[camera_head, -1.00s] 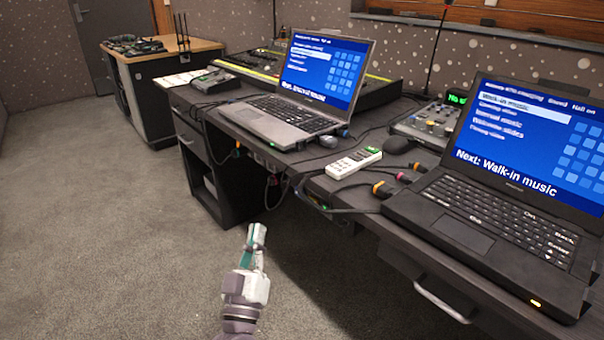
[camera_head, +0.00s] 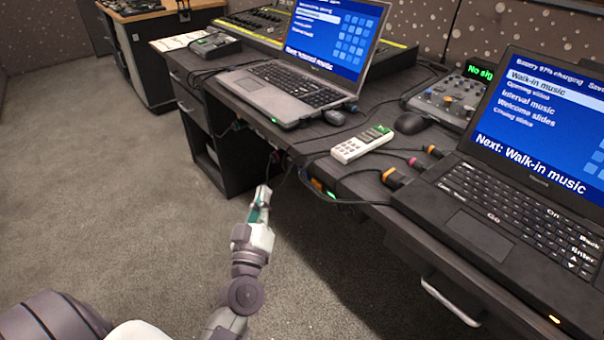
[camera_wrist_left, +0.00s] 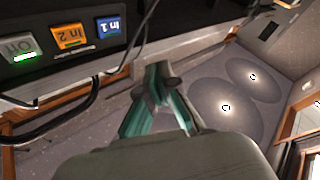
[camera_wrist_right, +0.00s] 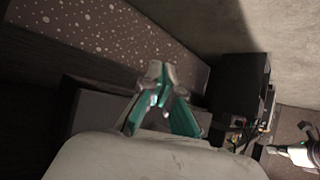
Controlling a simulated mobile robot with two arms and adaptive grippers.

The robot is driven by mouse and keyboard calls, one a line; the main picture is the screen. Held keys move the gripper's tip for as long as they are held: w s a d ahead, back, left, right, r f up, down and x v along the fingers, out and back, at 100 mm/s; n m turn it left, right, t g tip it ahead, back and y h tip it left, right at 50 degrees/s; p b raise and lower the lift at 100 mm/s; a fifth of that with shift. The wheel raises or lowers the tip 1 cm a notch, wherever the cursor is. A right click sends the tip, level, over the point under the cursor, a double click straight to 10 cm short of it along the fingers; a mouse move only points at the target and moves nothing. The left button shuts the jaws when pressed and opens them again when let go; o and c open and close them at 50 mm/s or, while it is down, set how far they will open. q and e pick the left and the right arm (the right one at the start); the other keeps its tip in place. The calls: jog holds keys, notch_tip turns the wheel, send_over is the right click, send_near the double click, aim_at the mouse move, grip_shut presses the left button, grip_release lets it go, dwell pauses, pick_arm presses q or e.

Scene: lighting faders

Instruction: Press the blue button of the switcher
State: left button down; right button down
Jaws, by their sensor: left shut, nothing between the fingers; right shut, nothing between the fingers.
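The switcher is a dark panel (camera_wrist_left: 65,12) in the left wrist view, with lit buttons. The blue button (camera_wrist_left: 109,26) reads "In 1", beside an orange button (camera_wrist_left: 71,37) "In 2" and a grey "Off" button (camera_wrist_left: 20,47). In the head view its orange button (camera_head: 317,185) shows under the desk's front edge; the blue one I cannot make out. My left gripper (camera_head: 264,192) is shut and empty, left of the switcher and apart from it. Its fingertips (camera_wrist_left: 158,72) point past the blue button's lower right. My right gripper (camera_wrist_right: 160,78) is shut and empty, seen only in its wrist view.
Cables hang along the desk (camera_head: 365,205) front and cross near the buttons. Two laptops, the nearer one (camera_head: 500,205) at right, a white remote (camera_head: 362,144) and a mouse (camera_head: 410,123) stand on top. A drawer handle (camera_head: 450,302) sticks out below. Carpet is clear at left.

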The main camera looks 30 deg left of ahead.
aim_at(303, 174)
pick_arm(q)
jog(key=w+d, duration=0.3)
jog(key=w, duration=0.3)
jog(key=shift+w, duration=0.4)
jog(key=shift+w, duration=0.1)
pick_arm(e)
jog(key=shift+s+f, duration=0.1)
dwell(1.0)
pick_arm(q)
jog(key=shift+w+d, duration=0.1)
jog(key=shift+w, duration=0.15)
pick_arm(e)
jog(key=shift+s+d+f+g, duration=0.25)
jog(key=shift+s+f+g, duration=0.35)
jog(key=shift+s, duration=0.1)
